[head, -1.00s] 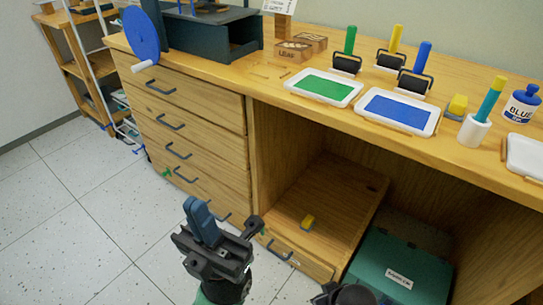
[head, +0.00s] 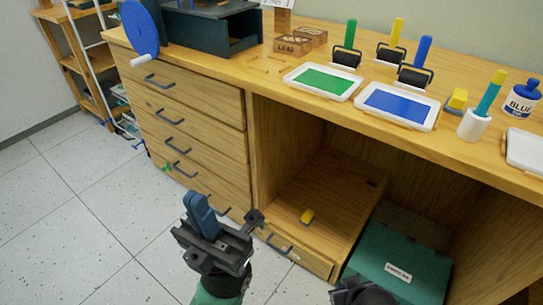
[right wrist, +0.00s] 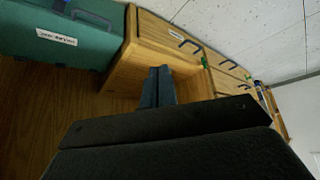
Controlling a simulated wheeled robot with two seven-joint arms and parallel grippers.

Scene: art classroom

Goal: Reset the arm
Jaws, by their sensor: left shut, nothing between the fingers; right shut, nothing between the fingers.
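My left gripper (head: 200,213) is in the lower middle of the head view, in front of the wooden drawers (head: 190,125). Its blue fingers are shut together, empty, and point up. My right arm shows only as a dark part at the bottom edge of the head view; its fingertips are not clear there. In the right wrist view my right gripper (right wrist: 157,86) has its two blue-grey fingers shut side by side with nothing between them. Wooden drawers and a teal case lie beyond it.
A wooden bench (head: 265,70) carries a green ink tray (head: 320,82), a blue ink tray (head: 398,106), rollers and a blue ink bottle (head: 520,100). The tiled floor at left is clear.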

